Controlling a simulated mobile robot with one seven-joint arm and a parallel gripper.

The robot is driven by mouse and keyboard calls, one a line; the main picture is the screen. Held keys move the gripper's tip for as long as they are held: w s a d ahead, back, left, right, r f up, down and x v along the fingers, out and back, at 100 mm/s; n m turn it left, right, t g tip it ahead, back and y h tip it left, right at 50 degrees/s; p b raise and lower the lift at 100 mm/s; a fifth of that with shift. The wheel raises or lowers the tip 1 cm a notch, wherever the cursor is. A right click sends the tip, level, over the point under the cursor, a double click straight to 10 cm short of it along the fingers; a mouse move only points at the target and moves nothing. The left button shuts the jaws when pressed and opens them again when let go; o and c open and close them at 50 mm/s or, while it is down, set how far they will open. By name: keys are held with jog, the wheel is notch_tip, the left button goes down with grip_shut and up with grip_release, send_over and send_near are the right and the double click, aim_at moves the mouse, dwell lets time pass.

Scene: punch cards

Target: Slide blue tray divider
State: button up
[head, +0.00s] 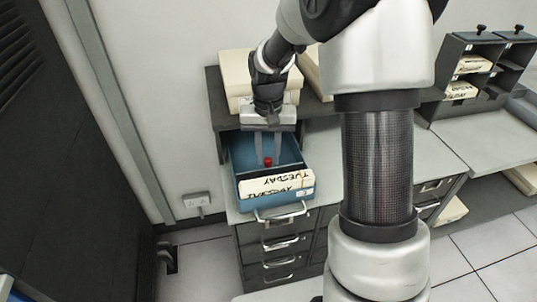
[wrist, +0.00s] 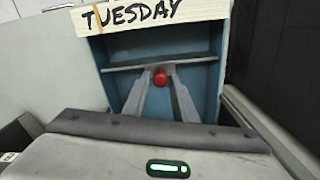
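The blue tray (head: 240,160) is a drawer-like box on the dark cabinet, with a "TUESDAY" card block at its front. In the wrist view the tray (wrist: 205,95) shows a thin grey divider (wrist: 195,61) running across it, with a red knob (wrist: 160,78). The red knob (head: 267,161) also shows in the head view. My gripper (head: 268,163) reaches down into the tray, its two fingers apart on either side of the knob. A narrow gap seems to remain beside the knob; contact is not clear.
Cream card stacks (head: 234,75) stand on the shelf behind the tray. A grey desktop (head: 325,150) lies to the right, with dark card racks (head: 470,75) farther right. Metal-handled drawers (head: 280,243) are below. A dark cabinet (head: 60,170) stands at left.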

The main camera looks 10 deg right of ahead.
aim_at(268, 159)
jog(key=shift+o, duration=1)
notch_tip(268, 159, up, 17)
jog(key=p, duration=0.1)
jog(key=shift+r+p, duration=0.2)
jog(key=shift+p, duration=0.15)
jog(key=s+r+n+t+p, duration=0.1)
jog(key=s+r+t+p, duration=0.1)
jog(key=s, duration=0.9)
jog(key=s+r+n+t+p, duration=0.2)
jog(key=s+r, duration=0.5)
jog(key=s, duration=0.4)
jog(key=shift+t+p, duration=0.8)
jog(key=shift+p, duration=0.4)
